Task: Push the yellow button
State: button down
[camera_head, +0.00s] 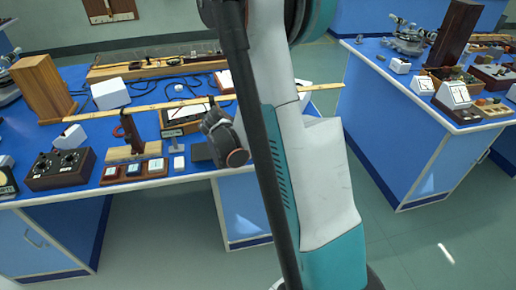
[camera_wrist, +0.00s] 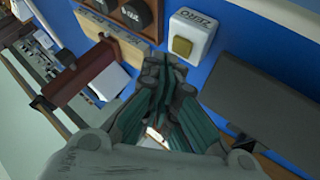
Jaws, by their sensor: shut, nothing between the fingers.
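The yellow button (camera_wrist: 182,46) is a small square on top of a white box marked ZERO (camera_wrist: 199,30) in the wrist view. My gripper (camera_wrist: 165,70) is shut and empty, its dark fingertips just below and left of the button in the picture. I cannot tell how far the tips are from it in depth. In the head view a small white box (camera_head: 179,163) near the bench's front edge looks like the same box; its button is too small to make out. My fingertips are not clear in that view.
A dark grey block (camera_wrist: 255,100) lies right of the ZERO box. In the head view the blue bench (camera_head: 35,205) also holds a black knobbed box (camera_head: 60,169) and a long wooden rule (camera_head: 95,112).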

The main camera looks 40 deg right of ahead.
jog(key=shift+f, duration=0.35)
jog(key=shift+f+b, duration=0.45)
jog(key=shift+b, duration=0.25)
dwell(0.4)
jog(key=shift+r, duration=0.1)
jog(key=shift+r+p, duration=0.6)
jog(key=shift+r, duration=0.25)
jog(key=shift+r+p, duration=1.75)
jog(key=shift+r, duration=0.75)
